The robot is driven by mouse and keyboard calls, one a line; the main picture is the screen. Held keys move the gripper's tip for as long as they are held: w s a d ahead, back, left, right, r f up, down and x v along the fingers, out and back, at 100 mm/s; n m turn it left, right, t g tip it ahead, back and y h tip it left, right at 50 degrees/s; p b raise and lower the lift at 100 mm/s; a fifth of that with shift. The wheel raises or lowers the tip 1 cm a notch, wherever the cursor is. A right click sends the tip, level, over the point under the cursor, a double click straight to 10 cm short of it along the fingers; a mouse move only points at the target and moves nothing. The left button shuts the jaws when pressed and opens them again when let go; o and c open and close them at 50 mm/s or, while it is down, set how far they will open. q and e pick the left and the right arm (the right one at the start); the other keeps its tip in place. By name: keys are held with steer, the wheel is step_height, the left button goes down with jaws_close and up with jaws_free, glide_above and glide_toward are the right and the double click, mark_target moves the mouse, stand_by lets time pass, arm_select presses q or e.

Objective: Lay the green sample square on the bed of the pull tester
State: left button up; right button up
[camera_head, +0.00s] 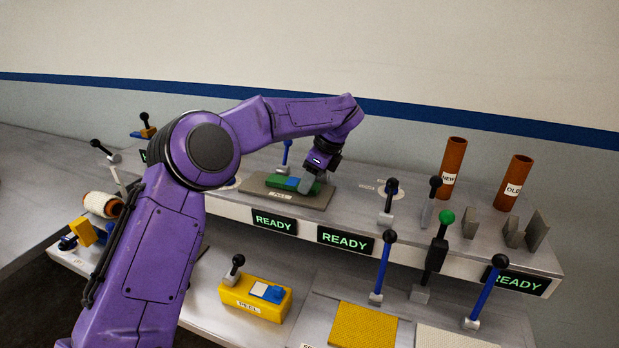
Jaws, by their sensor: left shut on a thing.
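My left gripper (308,184) reaches down from above onto the pull tester on the upper shelf. It is shut on the green sample square, which is mostly hidden by the fingers and hard to tell apart from the green below it. The pull tester shows as a low green piece with a blue patch (287,182) on a grey plate (300,202) with a small label at the front. Whether the square touches the bed cannot be told. My right gripper is not in view.
A blue lever (286,155) stands behind the tester. Several levers stand to the right, near brown tubes marked NEW (453,165) and OLD (515,180). Below are a yellow peel block (250,298) and a yellow mat (362,326). READY displays (345,240) line the shelf front.

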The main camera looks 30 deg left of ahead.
arm_select(q)
steer(key=shift+f, duration=0.15)
steer(key=o, duration=1)
steer(key=shift+o, duration=0.2)
steer(key=shift+r, duration=0.4)
steer(key=v, duration=1.1)
steer(key=shift+d+r+p, duration=0.25)
steer(key=shift+d+p, duration=0.05)
steer(key=shift+p, duration=0.1)
steer(key=shift+w, duration=0.1)
